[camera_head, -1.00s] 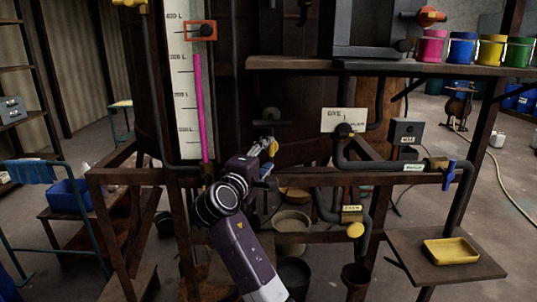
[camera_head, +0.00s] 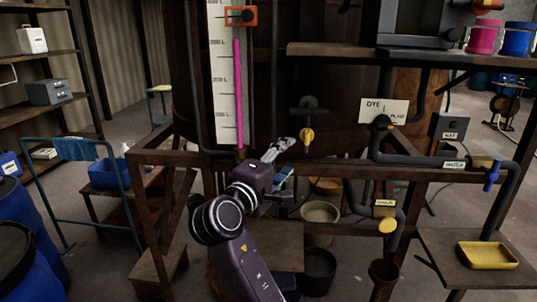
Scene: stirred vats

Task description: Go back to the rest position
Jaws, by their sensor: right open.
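My right arm rises from the bottom of the view. Its right gripper (camera_head: 284,158) is open and empty in front of the wooden frame. It is just left of and below a drain valve with a yellow handle (camera_head: 307,136) on the vat, with a small gap showing between them in the picture. The dark vat (camera_head: 345,70) stands behind, partly hidden by the frame and pipes. My left gripper is not in view.
A level gauge (camera_head: 226,80) with a magenta column stands left of the valve. A frame beam (camera_head: 340,168) and grey pipes (camera_head: 425,160) cross nearby. Blue barrels (camera_head: 25,255) stand at left. A yellow tray (camera_head: 487,256) sits on a low shelf at right. Buckets (camera_head: 319,270) stand below.

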